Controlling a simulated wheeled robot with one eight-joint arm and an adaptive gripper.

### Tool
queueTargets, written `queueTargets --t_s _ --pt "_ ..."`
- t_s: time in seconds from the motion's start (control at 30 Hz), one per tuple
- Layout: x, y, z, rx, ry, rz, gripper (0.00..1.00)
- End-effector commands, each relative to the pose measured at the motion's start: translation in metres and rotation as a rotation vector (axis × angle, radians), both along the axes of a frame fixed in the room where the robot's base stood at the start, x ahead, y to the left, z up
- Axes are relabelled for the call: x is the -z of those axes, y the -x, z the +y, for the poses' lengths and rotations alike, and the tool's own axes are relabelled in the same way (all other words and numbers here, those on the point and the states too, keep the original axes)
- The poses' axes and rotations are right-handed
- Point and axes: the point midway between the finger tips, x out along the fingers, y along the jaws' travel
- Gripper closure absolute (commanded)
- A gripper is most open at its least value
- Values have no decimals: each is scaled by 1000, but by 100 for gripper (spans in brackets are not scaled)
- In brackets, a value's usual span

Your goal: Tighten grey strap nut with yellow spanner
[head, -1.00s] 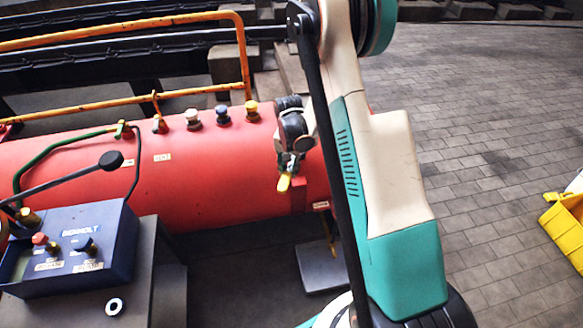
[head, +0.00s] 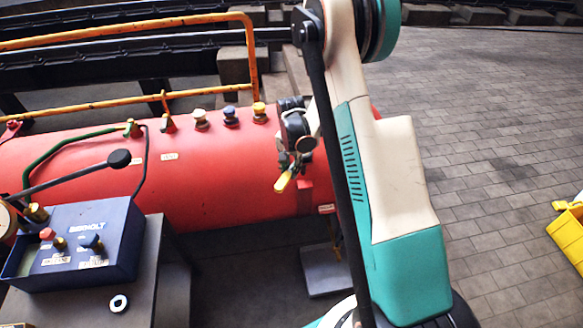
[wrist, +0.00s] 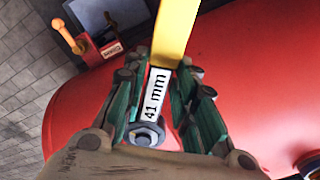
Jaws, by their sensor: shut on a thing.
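My gripper (head: 292,166) is shut on the yellow spanner (head: 283,182) and holds it in front of the red boiler (head: 230,180). In the wrist view, the spanner (wrist: 175,35) runs up from between the fingers of my gripper (wrist: 160,95). Its white label reads "41 mm". A round grey part (wrist: 147,132) shows at the label's lower end, between the fingers; I cannot tell whether it belongs to the spanner. The spanner's far end is cut off by the wrist picture's top edge. I cannot pick out the grey strap nut for sure in either view.
An orange rail (head: 130,98) runs behind. A dark blue control box (head: 95,240) with a lever stands front left. A yellow crate (head: 568,240) is at right; paved floor between is clear.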

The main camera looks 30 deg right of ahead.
Motion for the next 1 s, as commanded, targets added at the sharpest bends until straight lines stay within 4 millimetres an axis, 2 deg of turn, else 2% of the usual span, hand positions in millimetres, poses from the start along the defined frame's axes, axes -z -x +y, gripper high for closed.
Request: queueTargets --t_s 0.27,0.6,1.0 --pt "-1 -11 6 115 1 -1 100" --pt "-1 -13 7 133 1 -2 100" --pt "-1 -24 12 258 1 -2 100"
